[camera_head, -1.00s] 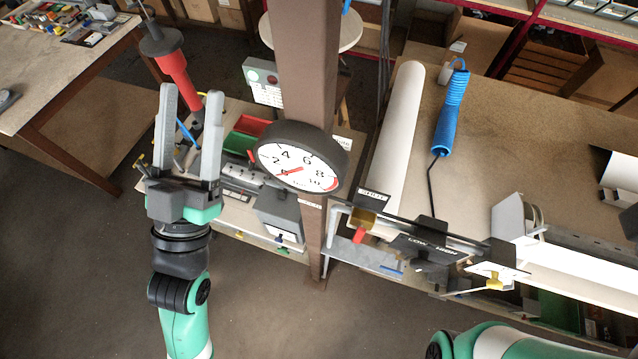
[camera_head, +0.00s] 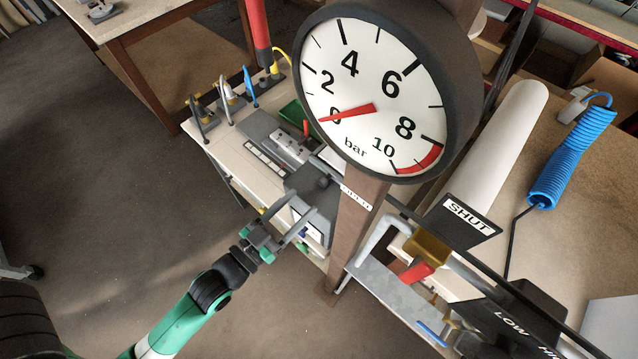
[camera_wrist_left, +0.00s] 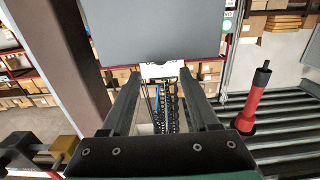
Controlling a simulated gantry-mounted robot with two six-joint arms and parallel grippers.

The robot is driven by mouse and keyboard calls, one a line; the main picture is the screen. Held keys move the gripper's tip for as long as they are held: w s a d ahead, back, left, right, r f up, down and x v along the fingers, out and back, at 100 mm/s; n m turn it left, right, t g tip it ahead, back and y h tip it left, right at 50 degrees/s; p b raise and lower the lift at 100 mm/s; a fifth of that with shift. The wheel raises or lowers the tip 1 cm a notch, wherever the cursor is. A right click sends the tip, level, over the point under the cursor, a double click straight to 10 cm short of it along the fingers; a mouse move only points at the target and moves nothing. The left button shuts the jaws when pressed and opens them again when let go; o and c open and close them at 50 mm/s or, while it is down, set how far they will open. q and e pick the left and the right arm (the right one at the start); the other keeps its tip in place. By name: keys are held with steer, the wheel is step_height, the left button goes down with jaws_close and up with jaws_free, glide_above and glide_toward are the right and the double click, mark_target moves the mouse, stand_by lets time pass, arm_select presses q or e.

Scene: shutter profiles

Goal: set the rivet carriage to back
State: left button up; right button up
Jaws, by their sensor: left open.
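My left gripper (camera_head: 304,202) is open and empty, low in front of the bench at the left of the brown post. Its fingers overlap a grey box with a white label (camera_head: 308,222) on the bench's near side; I cannot tell whether they touch. In the left wrist view the two dark fingers (camera_wrist_left: 158,78) stand apart below a large grey panel (camera_wrist_left: 157,32). I cannot identify the rivet carriage for certain. A grey fixture (camera_head: 290,150) with a white block and a dark knob (camera_head: 321,183) lies on that bench behind the gripper. My right gripper is out of view.
A big pressure gauge (camera_head: 372,85) hides part of the bench, its red needle near 0. The brown post (camera_head: 352,220) stands right of my left gripper. A SHUT plate (camera_head: 466,219) and a red-handled valve (camera_head: 417,271) are right of it.

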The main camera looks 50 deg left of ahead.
mark_target(321, 184)
arm_select(q)
steer(key=w, duration=0.5)
steer(key=w+a, duration=0.1)
steer(key=w, duration=0.1)
steer(key=shift+w, duration=0.15)
jaws_close()
stand_by(1.1)
